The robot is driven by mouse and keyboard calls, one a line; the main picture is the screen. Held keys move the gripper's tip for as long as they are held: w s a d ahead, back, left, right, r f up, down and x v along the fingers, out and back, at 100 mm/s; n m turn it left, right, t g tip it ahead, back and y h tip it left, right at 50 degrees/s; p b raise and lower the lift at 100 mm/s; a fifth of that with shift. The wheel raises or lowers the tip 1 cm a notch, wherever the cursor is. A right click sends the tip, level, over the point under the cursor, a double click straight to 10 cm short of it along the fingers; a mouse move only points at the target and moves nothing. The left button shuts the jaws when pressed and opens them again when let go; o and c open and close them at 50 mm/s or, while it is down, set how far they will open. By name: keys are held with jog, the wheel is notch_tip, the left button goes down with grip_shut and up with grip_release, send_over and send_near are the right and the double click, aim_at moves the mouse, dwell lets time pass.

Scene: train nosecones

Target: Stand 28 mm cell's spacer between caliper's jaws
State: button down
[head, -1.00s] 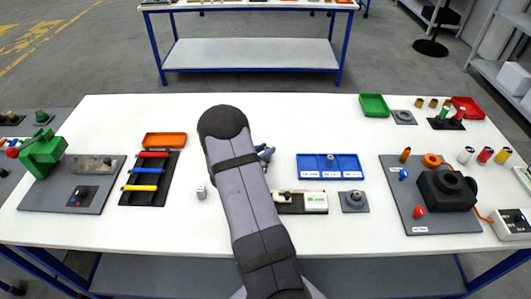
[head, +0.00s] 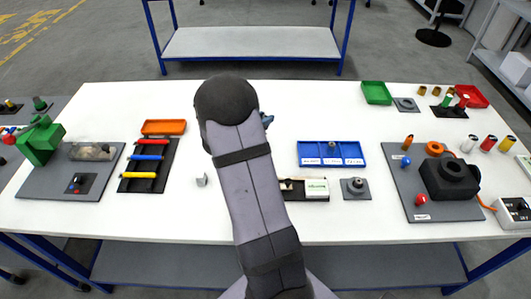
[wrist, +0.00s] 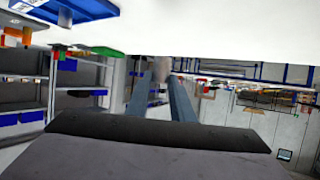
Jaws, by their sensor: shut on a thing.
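My gripper (wrist: 161,76) is mostly hidden behind my arm in the head view, where only a bluish part (head: 267,118) shows. In the wrist view its two fingers close on a small, blurred, pale brownish piece (wrist: 162,65), which looks like a spacer; its size cannot be read. The blue tray (head: 332,164) has three labelled cells, with a grey spacer (head: 331,145) in the middle one; the labels are too small to read surely. The caliper (head: 316,188), with a white and green display, lies in front of the tray. My arm hides its left part and jaws.
A small light grey piece (head: 201,180) lies left of my arm. A grey plate with a round metal part (head: 355,187) is right of the caliper. A rack of coloured bars (head: 145,172) and an orange tray (head: 164,127) stand left. A black device (head: 449,178) stands right.

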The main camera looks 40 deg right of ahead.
jog(key=w+a+n+t+b, duration=0.1)
jog(key=w+a+t+b, duration=0.1)
jog(key=w+a+b, duration=0.55)
jog(key=s+a+r+m+g+y, duration=0.1)
jog(key=s+a+m+g, duration=0.2)
jog(key=s+m+g, duration=0.5)
jog(key=s+a+r+m+g, duration=0.1)
jog(key=s+a+m+g, duration=0.2)
jog(key=s, duration=0.9)
jog(key=shift+n+g, duration=0.4)
jog(key=shift+g, duration=0.3)
jog(key=shift+a+f+p, duration=0.1)
jog(key=shift+f+p, duration=0.3)
jog(key=shift+f, duration=4.8)
jog(key=shift+f, duration=0.15)
jog(key=c, duration=1.5)
grip_release()
jog(key=shift+w, duration=0.1)
jog(key=shift+c, duration=0.2)
